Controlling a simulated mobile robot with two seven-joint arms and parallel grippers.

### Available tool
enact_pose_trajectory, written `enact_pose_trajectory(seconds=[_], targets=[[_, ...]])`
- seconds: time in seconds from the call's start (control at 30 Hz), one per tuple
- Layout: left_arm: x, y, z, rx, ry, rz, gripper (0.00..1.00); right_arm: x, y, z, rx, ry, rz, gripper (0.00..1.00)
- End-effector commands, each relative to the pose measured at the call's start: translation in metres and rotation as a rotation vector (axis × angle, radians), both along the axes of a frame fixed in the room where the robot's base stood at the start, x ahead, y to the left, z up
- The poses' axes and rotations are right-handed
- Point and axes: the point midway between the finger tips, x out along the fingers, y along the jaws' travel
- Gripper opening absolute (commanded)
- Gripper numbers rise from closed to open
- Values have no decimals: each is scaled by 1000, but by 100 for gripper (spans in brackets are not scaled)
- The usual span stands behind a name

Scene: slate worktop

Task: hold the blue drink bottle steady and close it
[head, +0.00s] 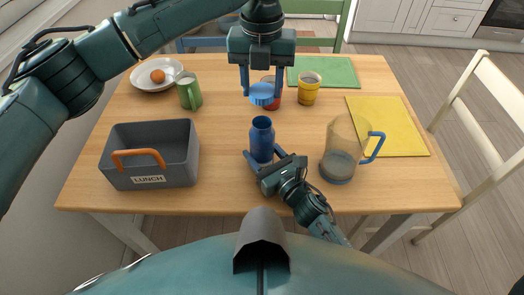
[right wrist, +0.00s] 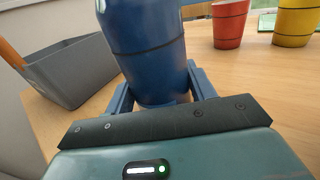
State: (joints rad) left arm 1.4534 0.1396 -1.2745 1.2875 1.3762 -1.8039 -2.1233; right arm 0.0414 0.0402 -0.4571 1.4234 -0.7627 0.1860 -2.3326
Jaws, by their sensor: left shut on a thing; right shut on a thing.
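The blue drink bottle (head: 261,140) stands upright on the wooden table near its front middle, its narrower neck uncovered. It also fills the upper middle of the right wrist view (right wrist: 148,50). My right gripper (head: 264,156) is shut on the bottle's lower body, one finger on each side. My left gripper (head: 263,92) points down from above and is shut on a round light blue lid (head: 262,95). In the head view the lid appears above and behind the bottle, apart from it. The bottle's base is partly hidden by my right gripper.
A grey lunch box (head: 150,155) with an orange handle stands left of the bottle. A clear jug (head: 343,150) with a blue handle stands right. A red cup (head: 275,98), yellow cup (head: 308,92), green mug (head: 189,94) and plate (head: 142,82) stand farther back.

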Motion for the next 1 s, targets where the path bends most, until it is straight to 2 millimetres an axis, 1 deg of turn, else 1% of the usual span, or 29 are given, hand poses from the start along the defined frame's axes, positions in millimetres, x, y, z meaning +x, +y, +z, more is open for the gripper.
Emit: enact_pose_trajectory(seconds=[0.03, 0.23, 0.27, 0.37, 0.43, 0.7, 0.77, 1.0], targets=[[0, 0, 0, 0, 0, 0, 24, 0, 0, 0, 0, 0, 0, 30], [0, 0, 0, 0, 0, 0, 24, 0, 0, 0, -1, 1, 0, 14], [0, 0, 0, 0, 0, 0, 24, 0, 0, 0, -1, 1, 0, 14], [0, 0, -3, 0, 1, 0, 24, 0, 0, 0, -1, 1, 0, 13], [0, 0, -10, 1, 3, 0, 24, 0, 0, 0, -1, 1, 0, 13], [-1, 0, -47, -1, 2, 0, 24, 0, 0, 0, -1, 1, 0, 13], [0, 0, -50, 0, -1, 0, 24, 0, 0, 0, -1, 1, 0, 13], [0, 0, -50, 0, -1, 0, 24, 0, 0, 0, -1, 1, 0, 13]])
